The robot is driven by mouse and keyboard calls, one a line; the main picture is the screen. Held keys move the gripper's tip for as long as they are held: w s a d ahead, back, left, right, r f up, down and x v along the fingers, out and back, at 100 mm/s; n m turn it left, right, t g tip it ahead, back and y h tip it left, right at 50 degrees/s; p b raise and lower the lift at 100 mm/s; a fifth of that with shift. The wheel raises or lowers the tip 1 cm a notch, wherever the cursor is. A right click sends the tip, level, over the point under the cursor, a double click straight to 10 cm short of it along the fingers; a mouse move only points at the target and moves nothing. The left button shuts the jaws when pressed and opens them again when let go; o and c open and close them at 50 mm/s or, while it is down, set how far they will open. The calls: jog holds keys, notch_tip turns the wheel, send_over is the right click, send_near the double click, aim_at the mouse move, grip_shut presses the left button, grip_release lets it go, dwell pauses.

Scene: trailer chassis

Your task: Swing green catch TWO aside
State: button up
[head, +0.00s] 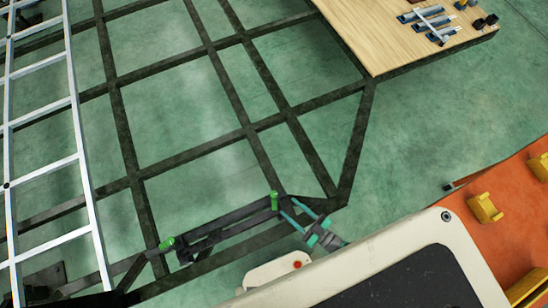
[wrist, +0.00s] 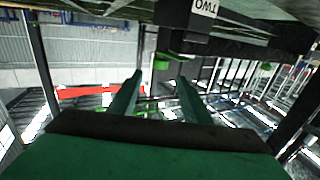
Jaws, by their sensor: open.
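A green catch (head: 274,200) stands at the right end of the dark bar assembly on the chassis frame. In the wrist view, a green catch (wrist: 161,62) sits between and just beyond my fingertips, below a dark block with an upside-down "TWO" label (wrist: 205,8). A second green catch (head: 167,243) is at the left end of the assembly. Another green piece shows farther right in the wrist view (wrist: 265,66). My gripper (head: 287,206) is open, its teal fingers pointing at the right catch; it also shows in the wrist view (wrist: 159,78). I cannot tell whether they touch it.
Dark chassis beams (head: 245,130) form a grid over the green floor. A silver ladder (head: 78,160) lies at the left. A wooden board (head: 400,40) with several tools is at the upper right. An orange surface with yellow fittings (head: 484,208) is at the lower right.

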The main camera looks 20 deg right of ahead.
aim_at(274, 194)
jog(key=x, duration=1)
jog(key=shift+s+d, duration=0.1)
jog(key=c, duration=1)
